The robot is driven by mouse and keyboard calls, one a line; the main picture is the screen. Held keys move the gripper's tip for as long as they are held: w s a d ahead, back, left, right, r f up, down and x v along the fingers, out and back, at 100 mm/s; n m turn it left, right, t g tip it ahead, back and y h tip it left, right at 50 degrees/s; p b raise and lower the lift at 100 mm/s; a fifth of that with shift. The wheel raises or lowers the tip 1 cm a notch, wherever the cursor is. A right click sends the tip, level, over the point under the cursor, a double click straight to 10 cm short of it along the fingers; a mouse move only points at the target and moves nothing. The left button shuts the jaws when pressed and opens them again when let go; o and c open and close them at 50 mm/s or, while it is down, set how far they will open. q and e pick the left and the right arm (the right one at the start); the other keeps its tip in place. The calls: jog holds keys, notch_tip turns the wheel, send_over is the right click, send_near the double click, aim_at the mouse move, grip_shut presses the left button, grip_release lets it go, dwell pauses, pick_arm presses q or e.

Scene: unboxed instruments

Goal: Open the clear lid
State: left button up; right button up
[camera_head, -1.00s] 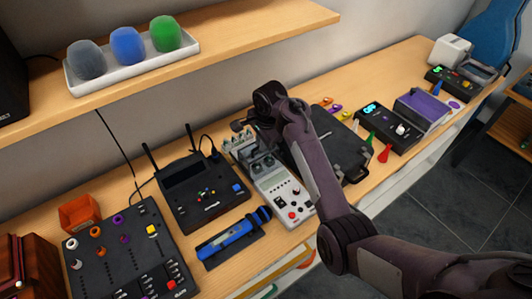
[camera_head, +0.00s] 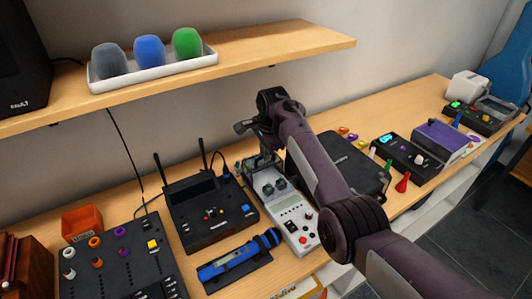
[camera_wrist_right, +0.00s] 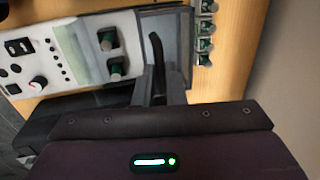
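A pale grey instrument (camera_head: 279,207) with knobs and buttons lies on the bench, and its panel also shows in the right wrist view (camera_wrist_right: 42,68). A see-through greenish area (camera_wrist_right: 83,42) lies beside its dark knobs, perhaps part of the clear lid; the lid's outline is hard to make out. My right gripper (camera_wrist_right: 160,78) is over the far end of the instrument, at a grey frame (camera_wrist_right: 180,35) with a dark curved strip in it. Its fingers are close together. I cannot tell whether they touch the lid. In the head view my right arm hides part of this area. My left gripper is out of view.
A black case (camera_head: 350,165) lies right of the instrument. A black box with antennas (camera_head: 205,215) and a blue tool (camera_head: 238,258) are to its left. A shelf (camera_head: 290,45) overhangs the bench's back, bearing a white tray (camera_head: 155,75) with three coloured foam covers.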

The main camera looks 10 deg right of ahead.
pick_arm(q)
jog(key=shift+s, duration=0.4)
pick_arm(e)
jog(key=o, duration=0.4)
pick_arm(q)
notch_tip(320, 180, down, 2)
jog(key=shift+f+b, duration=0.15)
jog(key=shift+b, duration=0.95)
pick_arm(e)
jog(key=r, duration=0.2)
jog(key=s+r, duration=0.1)
jog(key=r, duration=0.4)
jog(key=shift+s+d+r, duration=0.2)
jog(key=shift+d+r, duration=0.05)
jog(key=shift+r, duration=0.1)
